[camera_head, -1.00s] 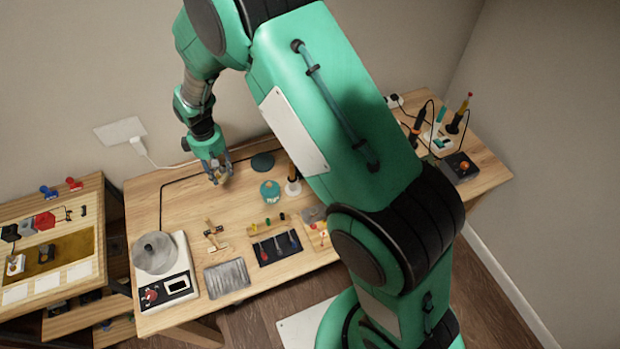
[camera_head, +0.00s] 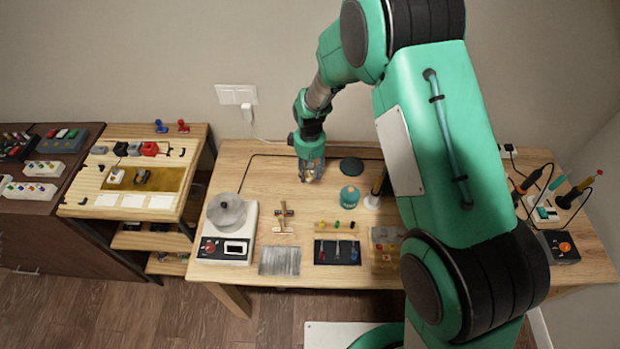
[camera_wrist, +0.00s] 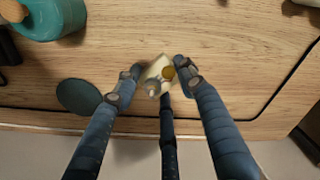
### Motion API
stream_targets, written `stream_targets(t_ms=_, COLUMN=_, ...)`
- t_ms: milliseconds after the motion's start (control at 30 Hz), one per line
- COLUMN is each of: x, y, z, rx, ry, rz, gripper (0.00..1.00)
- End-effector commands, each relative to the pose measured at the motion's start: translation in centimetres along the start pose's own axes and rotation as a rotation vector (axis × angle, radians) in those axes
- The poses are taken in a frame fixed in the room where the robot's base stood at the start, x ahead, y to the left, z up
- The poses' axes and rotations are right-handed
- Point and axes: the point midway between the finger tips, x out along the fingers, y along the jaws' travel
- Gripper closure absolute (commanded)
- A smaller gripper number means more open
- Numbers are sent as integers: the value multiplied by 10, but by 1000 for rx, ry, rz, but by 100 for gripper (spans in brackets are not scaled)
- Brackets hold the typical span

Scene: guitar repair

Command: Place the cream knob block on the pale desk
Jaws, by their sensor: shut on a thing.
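The cream knob block (camera_wrist: 153,82) shows in the wrist view between my fingertips, tilted, with a yellowish knob and a greyish knob on it. In the head view my gripper (camera_head: 311,174) hangs over the back middle of the light wooden workbench (camera_head: 265,180), and the block is too small there to make out clearly. I cannot tell how high it is above the wood. A second pale wooden desk (camera_head: 100,211) stands to the left, holding a tray, white cards and small parts.
A teal jar (camera_head: 350,195) and a dark round pad (camera_head: 351,166) are right of my gripper. A scale (camera_head: 228,238) stands front left. A dark brown desk (camera_head: 45,208) with several pedals is far left. Bare wood lies left of my gripper.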

Motion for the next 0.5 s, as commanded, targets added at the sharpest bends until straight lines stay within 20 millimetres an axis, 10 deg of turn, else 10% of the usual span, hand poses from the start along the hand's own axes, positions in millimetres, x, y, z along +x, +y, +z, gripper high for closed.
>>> stream_targets(t_ms=500, x=35, y=0, z=0, rx=0, ry=-1, rz=0, gripper=86)
